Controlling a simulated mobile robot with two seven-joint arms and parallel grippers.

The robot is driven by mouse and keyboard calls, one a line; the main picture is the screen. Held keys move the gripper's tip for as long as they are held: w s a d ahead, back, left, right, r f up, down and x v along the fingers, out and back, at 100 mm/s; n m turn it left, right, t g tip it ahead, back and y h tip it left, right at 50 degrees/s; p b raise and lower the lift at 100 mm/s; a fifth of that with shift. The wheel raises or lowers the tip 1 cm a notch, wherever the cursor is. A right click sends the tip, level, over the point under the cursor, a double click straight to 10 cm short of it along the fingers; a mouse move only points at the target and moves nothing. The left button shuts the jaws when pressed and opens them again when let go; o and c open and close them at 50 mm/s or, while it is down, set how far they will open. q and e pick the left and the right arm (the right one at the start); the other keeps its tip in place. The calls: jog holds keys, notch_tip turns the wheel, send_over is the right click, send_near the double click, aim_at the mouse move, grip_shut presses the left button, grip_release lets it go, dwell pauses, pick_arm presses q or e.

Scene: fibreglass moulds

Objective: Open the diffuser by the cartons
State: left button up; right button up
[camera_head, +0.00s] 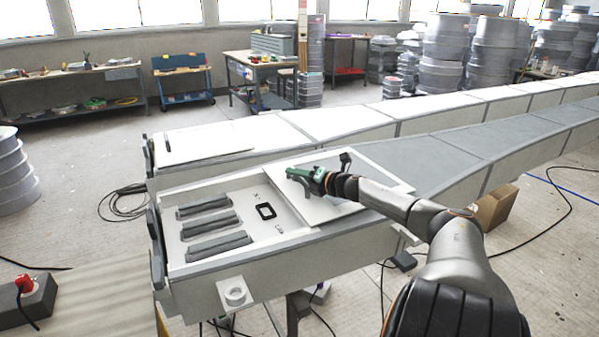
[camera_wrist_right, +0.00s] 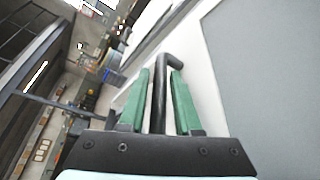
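The near diffuser (camera_head: 245,268) is a long grey-white box with an open left end. Its pale lid (camera_head: 335,207) lies shifted to the right and slightly askew, baring the interior. My right gripper (camera_head: 303,182), with green fingers, is at the lid's left part. In the right wrist view, the green fingers (camera_wrist_right: 160,88) stand on either side of a dark bent handle (camera_wrist_right: 160,75). Narrow gaps show between the handle and both fingers, so the gripper looks open around it. My left gripper is not in view.
Inside the diffuser lie several dark grey bars (camera_head: 212,222) and a black frame (camera_head: 265,211). A second diffuser (camera_head: 205,140) runs behind. A brown carton (camera_head: 495,207) stands on the floor at right. Cables lie on the floor.

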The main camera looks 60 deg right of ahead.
jog(key=shift+p+v, duration=0.75)
jog(key=shift+v, duration=0.35)
jog(key=p+v, duration=0.4)
jog(key=v, duration=0.6)
jog(key=shift+s, duration=0.15)
